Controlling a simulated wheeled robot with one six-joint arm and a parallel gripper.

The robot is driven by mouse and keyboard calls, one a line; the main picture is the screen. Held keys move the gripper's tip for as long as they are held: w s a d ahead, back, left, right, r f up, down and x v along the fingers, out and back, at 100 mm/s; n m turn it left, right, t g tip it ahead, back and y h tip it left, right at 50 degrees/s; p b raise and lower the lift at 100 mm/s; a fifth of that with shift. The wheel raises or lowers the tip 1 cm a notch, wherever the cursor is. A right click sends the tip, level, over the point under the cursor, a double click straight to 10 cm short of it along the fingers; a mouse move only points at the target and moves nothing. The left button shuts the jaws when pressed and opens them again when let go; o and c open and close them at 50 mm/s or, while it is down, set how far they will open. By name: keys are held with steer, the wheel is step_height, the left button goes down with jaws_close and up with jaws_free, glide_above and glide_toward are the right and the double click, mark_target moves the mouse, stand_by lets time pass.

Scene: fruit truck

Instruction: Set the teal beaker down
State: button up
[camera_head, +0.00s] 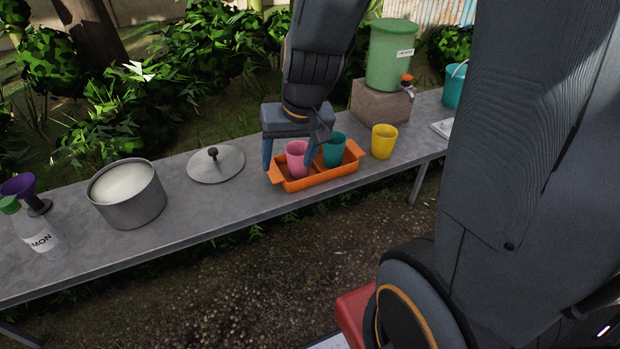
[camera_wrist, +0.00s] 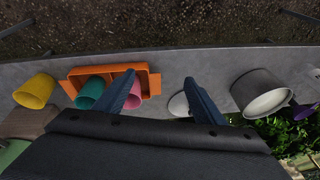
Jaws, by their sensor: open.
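The teal beaker (camera_head: 335,150) stands upright in the right part of an orange tray (camera_head: 292,186) on the table. A pink beaker (camera_head: 297,158) stands beside it in the left part of the tray. My gripper (camera_head: 290,162) is open and empty, above the tray's left side, and does not hold the teal beaker. One finger partly hides the pink beaker there.
A yellow beaker (camera_head: 384,141) stands right of the tray. A green dispenser (camera_head: 390,56) sits on a block (camera_head: 380,104) behind. A lid (camera_head: 216,164), a pot (camera_head: 132,208), a bottle (camera_head: 40,236) and a purple funnel (camera_head: 20,186) are on the left. The table is clear between lid and tray.

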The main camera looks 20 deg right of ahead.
steer(key=s+d+n+g+h, duration=0.1)
steer(key=s+d, duration=0.1)
steer(key=s, duration=0.5)
steer(key=shift+s+f+n+g, duration=0.2)
steer(key=shift+f+n+g, duration=0.1)
steer(key=shift+f+g, duration=0.1)
steer(key=shift+f+b, duration=0.3)
steer(key=shift+f, duration=0.05)
